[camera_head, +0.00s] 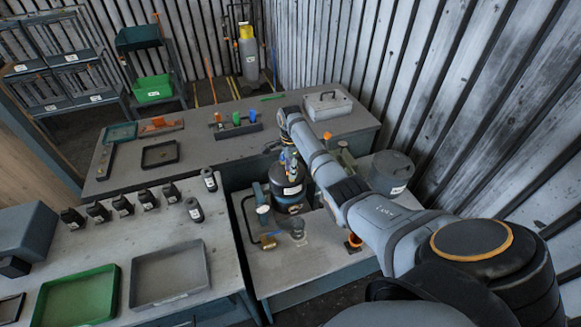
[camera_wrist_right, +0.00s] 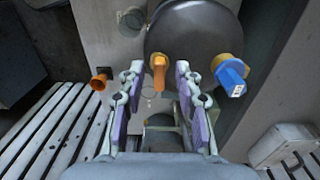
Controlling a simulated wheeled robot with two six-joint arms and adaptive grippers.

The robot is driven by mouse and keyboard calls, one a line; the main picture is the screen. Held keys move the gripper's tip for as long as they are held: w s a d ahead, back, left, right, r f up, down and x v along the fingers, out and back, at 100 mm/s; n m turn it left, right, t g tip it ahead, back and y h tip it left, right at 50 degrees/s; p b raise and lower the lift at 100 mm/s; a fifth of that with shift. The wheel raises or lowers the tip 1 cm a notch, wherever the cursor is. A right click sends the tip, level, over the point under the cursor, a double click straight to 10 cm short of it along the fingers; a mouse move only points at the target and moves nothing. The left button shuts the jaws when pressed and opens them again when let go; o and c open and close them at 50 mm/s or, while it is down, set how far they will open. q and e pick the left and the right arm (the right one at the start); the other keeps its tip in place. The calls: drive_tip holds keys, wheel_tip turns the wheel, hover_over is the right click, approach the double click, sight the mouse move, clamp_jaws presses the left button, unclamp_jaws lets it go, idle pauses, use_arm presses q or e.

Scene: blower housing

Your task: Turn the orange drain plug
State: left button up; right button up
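In the right wrist view, the orange drain plug (camera_wrist_right: 159,72) sticks out below a dark rounded housing (camera_wrist_right: 190,40). My right gripper (camera_wrist_right: 160,67) is open, with one fingertip on each side of the plug. A gap shows between the plug and each finger, so it looks ungripped. In the head view, my right arm reaches over the bench and my right gripper (camera_head: 289,160) points down near a dark tank (camera_head: 287,185); the plug cannot be made out there. My left gripper is not in view.
In the head view, a grey pot (camera_head: 391,172) stands on the right.

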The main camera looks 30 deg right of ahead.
clamp_jaws()
